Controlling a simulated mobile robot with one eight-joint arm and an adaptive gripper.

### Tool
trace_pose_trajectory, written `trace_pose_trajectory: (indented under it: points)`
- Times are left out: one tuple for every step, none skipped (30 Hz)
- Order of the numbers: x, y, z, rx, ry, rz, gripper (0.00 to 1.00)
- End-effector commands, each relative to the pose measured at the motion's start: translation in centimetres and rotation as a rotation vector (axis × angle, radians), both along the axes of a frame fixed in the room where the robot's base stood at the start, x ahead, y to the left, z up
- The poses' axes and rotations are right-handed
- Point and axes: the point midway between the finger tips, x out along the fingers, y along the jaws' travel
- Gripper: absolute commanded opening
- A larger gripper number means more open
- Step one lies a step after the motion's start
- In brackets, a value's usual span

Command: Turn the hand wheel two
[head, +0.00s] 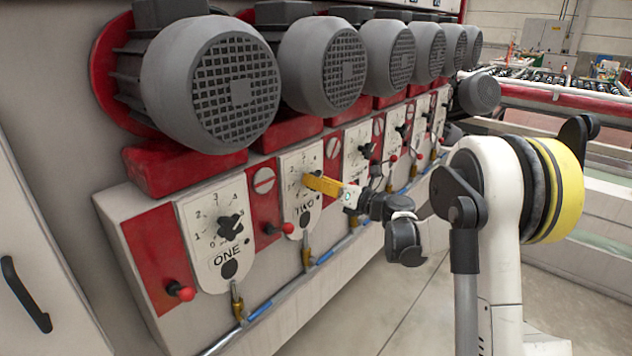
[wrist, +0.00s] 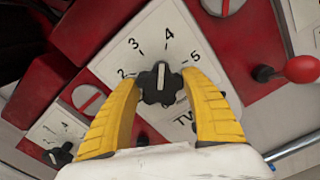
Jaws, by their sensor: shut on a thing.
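Hand wheel two (wrist: 160,86) is a small black lobed knob with a white pointer mark, on a white dial plate (wrist: 143,26) with numbers around it. In the wrist view the mark points up, between 3 and 4 and nearer 4. My gripper (wrist: 163,80) has its yellow fingers on either side of the wheel and is shut on it. In the head view my gripper (head: 308,182) reaches in from the right to the plate (head: 299,163) marked TWO, where the fingers hide the wheel.
Hand wheel one (head: 230,227) is on the plate to the left. More knobs and plates run back to the right. A red-tipped lever (head: 287,228) sticks out beside plate two. Large grey motors (head: 322,66) overhang above. Open floor lies in front.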

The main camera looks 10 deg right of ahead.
Motion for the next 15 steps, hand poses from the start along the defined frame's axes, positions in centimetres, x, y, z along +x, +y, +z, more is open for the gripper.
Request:
trace_pose_trajectory:
  points:
    - [0.01, 0.02, 0.01, -0.026, -0.019, 0.000, 0.24]
    - [0.01, 0.02, 0.01, -0.044, -0.032, 0.000, 0.24]
    - [0.01, 0.02, 0.02, -0.071, -0.052, 0.000, 0.24]
    - [0.01, 0.02, 0.02, -0.092, -0.067, 0.000, 0.24]
    - [0.01, 0.02, 0.03, -0.114, -0.083, 0.000, 0.24]
    - [0.01, 0.02, 0.02, -0.144, -0.105, 0.000, 0.24]
    - [0.01, 0.02, 0.02, -0.167, -0.121, 0.000, 0.24]
    - [0.01, 0.02, 0.02, -0.190, -0.138, 0.000, 0.24]
    - [0.01, 0.02, 0.02, -0.221, -0.160, 0.000, 0.24]
    - [0.01, 0.02, 0.02, -0.244, -0.178, 0.000, 0.24]
    - [0.01, 0.02, 0.02, -0.267, -0.194, 0.000, 0.24]
    - [0.01, 0.02, 0.02, -0.299, -0.217, 0.000, 0.24]
    - [0.00, 0.03, 0.02, -0.321, -0.233, 0.000, 0.24]
    - [0.00, 0.03, 0.02, -0.345, -0.250, 0.000, 0.24]
    - [0.01, 0.02, 0.02, -0.375, -0.273, 0.000, 0.24]
